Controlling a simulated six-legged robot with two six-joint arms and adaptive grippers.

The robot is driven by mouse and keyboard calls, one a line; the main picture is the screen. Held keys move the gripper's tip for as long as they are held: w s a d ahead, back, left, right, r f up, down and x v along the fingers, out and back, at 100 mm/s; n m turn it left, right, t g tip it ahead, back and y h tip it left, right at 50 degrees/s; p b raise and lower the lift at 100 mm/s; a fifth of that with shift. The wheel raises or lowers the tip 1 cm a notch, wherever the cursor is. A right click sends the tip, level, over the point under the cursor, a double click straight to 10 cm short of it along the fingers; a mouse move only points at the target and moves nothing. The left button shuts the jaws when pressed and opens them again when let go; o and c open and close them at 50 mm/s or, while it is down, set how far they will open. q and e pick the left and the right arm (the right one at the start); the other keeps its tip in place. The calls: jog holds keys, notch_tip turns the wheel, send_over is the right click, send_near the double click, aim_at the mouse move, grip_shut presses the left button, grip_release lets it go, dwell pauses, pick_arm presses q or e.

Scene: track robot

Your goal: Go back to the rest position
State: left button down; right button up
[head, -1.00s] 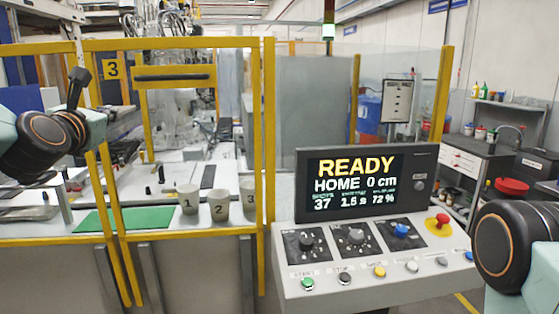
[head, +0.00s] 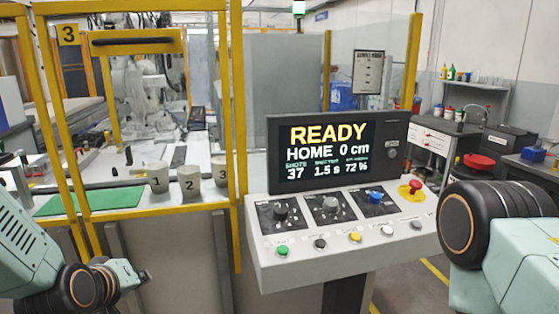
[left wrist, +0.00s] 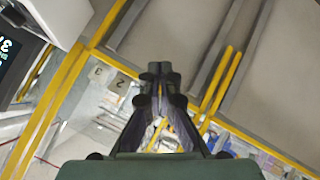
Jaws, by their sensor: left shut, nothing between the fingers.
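My left arm comes in at the lower left of the head view, and its gripper (head: 136,277) shows there small and dark, in front of the lower cell panels. In the left wrist view the left gripper (left wrist: 160,72) has its dark fingertips together with nothing between them. It is apart from the control console (head: 340,255) and from the cups. On my right side, a dark arm joint and pale green link show at the head view's right edge. The right gripper is not in view.
The console carries a screen (head: 338,150) reading READY, HOME 0 cm, with knobs, buttons and a red emergency stop (head: 412,188). A yellow-framed cell (head: 238,140) stands left, with numbered cups (head: 189,187) and a green mat (head: 90,200) inside. Shelves and benches stand at right.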

pick_arm(q)
jog(key=s+d+f+m+g+b, duration=0.2)
jog(key=s+f+m+g+b, duration=0.1)
jog(key=s+f, duration=1.4)
jog(key=s+d+f+m+g+b, duration=0.2)
jog(key=s+f+m+g+b, duration=0.2)
jog(key=s+f, duration=1.2)
jog(key=f+g+b, duration=0.1)
jog(key=g+b, duration=0.1)
jog(key=g, duration=0.1)
jog(key=shift+s+d, duration=0.35)
jog(key=shift+s, duration=0.05)
